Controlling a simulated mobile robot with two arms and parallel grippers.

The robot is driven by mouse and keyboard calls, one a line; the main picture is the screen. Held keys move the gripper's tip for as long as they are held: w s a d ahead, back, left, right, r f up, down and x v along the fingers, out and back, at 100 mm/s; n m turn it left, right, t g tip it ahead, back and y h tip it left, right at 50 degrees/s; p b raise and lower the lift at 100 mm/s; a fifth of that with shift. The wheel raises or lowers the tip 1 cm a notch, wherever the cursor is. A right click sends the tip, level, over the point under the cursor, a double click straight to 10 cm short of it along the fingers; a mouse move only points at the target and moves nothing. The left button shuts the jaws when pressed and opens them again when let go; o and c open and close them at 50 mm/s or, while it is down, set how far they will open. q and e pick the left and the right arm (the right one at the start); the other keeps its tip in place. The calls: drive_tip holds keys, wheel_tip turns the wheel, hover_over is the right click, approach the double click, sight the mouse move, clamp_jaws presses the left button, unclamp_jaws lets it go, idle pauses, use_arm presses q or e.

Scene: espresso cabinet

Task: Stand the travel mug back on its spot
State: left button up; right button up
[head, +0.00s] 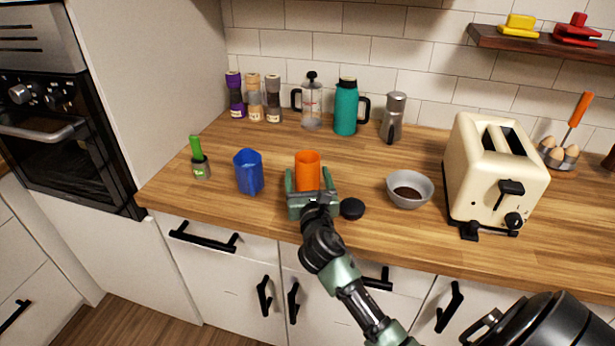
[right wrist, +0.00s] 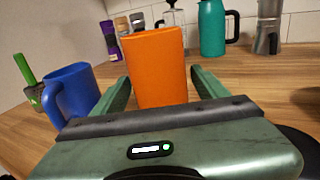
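An orange tumbler (head: 307,168), perhaps the travel mug, stands upright on the wooden counter near its front. It fills the middle of the right wrist view (right wrist: 156,68). My right gripper (head: 310,180) is open, with one finger on each side of the tumbler; I cannot tell whether either finger touches it. In the right wrist view the fingers reach forward along its sides, and the gripper body hides its base. A small round black piece (head: 352,208), maybe a lid, lies right of the gripper. No marked spot can be made out. My left gripper is not in view.
A blue cup (head: 248,173) and a green-handled tool in a holder (head: 200,160) stand left. A grey bowl (head: 410,190) and cream toaster (head: 495,175) stand right. Behind are spice jars (head: 254,98), a French press (head: 311,105), a teal jug (head: 346,108) and a moka pot (head: 393,118).

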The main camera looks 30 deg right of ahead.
drive_tip(key=shift+r, duration=0.2)
drive_tip(key=b+v, duration=0.1)
drive_tip(key=v, duration=1.1)
